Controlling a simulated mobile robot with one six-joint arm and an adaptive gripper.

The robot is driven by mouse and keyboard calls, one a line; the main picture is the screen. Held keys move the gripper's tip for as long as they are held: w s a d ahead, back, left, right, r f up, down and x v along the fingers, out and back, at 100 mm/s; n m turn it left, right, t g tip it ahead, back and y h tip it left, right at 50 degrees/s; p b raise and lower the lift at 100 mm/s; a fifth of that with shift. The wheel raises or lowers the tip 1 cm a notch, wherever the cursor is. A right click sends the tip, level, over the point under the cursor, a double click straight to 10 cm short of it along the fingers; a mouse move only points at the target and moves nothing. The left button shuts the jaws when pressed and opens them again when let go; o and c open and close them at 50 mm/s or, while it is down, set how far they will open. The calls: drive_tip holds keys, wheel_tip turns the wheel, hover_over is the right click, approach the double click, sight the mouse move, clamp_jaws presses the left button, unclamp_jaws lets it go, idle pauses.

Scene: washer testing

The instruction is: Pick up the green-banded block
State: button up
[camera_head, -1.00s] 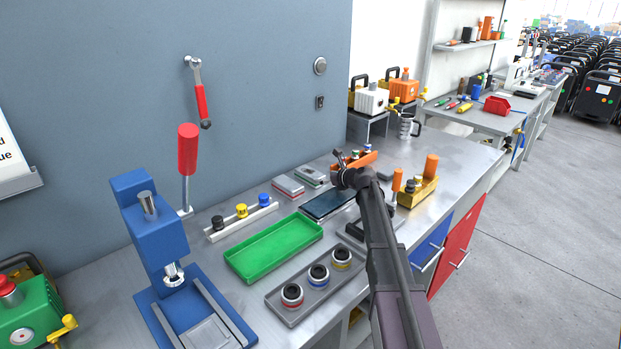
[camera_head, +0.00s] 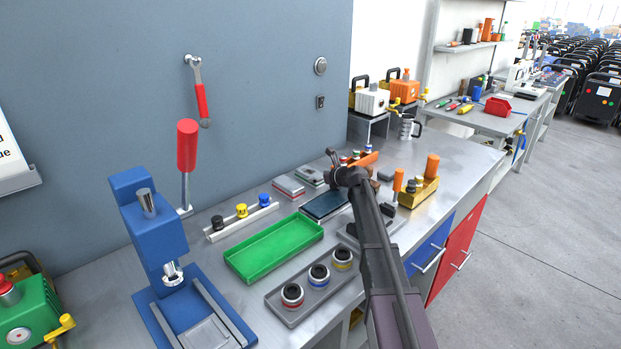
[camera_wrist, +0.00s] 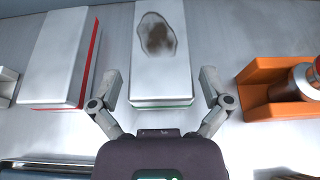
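The green-banded block (camera_wrist: 165,85) is light grey-white with a thin green band near its base and a dark brown stain on top. In the head view it lies on the bench (camera_head: 310,176) behind the dark tablet-like panel. My gripper (camera_wrist: 160,90) is open and empty; in the wrist view its fingers stand at the left and right of the block's near end. I cannot tell whether they touch it. In the head view my gripper (camera_head: 333,165) is just to the right of the block.
A similar red-banded block (camera_wrist: 65,55) lies to the left, and an orange holder (camera_wrist: 262,90) stands to the right. The dark panel (camera_head: 325,205), green tray (camera_head: 273,250) and a grey tray with three ringed parts (camera_head: 285,312) lie nearer.

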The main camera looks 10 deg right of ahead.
drive_tip(key=c, duration=0.9)
drive_tip(key=shift+r, duration=0.15)
wheel_tip(320, 180, up, 10)
drive_tip(key=p, duration=1)
